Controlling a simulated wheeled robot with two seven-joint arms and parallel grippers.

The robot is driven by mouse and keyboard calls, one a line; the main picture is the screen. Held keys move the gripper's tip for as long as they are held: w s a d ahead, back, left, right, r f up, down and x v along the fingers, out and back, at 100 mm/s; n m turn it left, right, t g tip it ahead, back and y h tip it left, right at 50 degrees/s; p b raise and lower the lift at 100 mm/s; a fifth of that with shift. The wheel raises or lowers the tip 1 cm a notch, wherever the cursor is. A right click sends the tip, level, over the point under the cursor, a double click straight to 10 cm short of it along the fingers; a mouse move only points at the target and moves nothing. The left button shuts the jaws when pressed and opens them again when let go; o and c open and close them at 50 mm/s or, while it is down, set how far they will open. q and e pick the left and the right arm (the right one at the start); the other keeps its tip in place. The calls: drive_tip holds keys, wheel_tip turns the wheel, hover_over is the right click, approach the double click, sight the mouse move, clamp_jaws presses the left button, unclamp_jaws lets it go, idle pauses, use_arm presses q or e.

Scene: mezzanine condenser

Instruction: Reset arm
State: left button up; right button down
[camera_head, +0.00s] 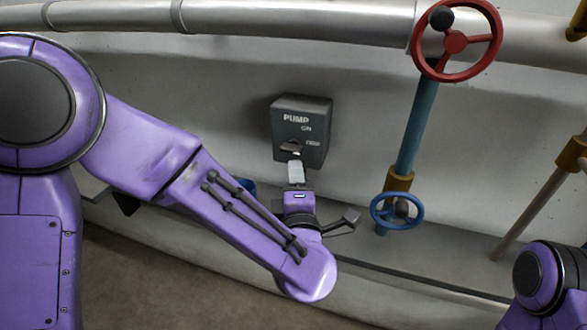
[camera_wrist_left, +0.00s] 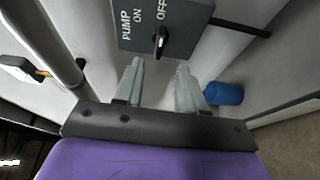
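My left arm reaches in from the left in the head view, and its gripper (camera_head: 296,172) is just below and in front of a dark grey pump switch box (camera_head: 301,118) on the wall. In the left wrist view the two grey fingers of the left gripper (camera_wrist_left: 160,85) stand apart with nothing between them. The box (camera_wrist_left: 175,22) shows just beyond the fingertips, with the words PUMP, ON and OFF. Its black knob (camera_wrist_left: 160,41) is clear of the fingers. Of my right arm only a purple joint shows at the lower right of the head view; its gripper is out of view.
A red handwheel (camera_head: 456,41) and a smaller blue handwheel (camera_head: 397,210) sit right of the box on a blue pipe (camera_head: 416,125). A big pale pipe (camera_head: 260,17) runs along the top. A blue cylinder (camera_wrist_left: 223,93) lies right of the fingers in the wrist view.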

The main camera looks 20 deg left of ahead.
use_arm(q)
drive_tip(key=shift+s+d, duration=0.2)
drive_tip(key=shift+s, duration=0.5)
drive_tip(key=s+a+f+m+g+h, duration=0.25)
drive_tip(key=f+m, duration=0.35)
drive_tip(key=f, duration=0.7)
drive_tip(key=s+a+f+m+g+h, duration=0.2)
drive_tip(key=a+f+m+g, duration=0.3)
drive_tip(key=f, duration=0.7)
drive_tip(key=s+a+f+m+g, duration=0.1)
drive_tip(key=s+a+f+g, duration=0.1)
drive_tip(key=s+f, duration=0.3)
drive_tip(key=s+a+f+m+g+y, duration=0.1)
drive_tip(key=s+a+f, duration=0.3)
drive_tip(key=s, duration=0.5)
drive_tip(key=s+a+f+m+g, duration=0.2)
drive_tip(key=s+a+f+g, duration=0.1)
drive_tip(key=s+f, duration=0.4)
drive_tip(key=shift+s+a+y, duration=0.35)
drive_tip(key=shift+s+a, duration=0.05)
drive_tip(key=shift+s, duration=0.15)
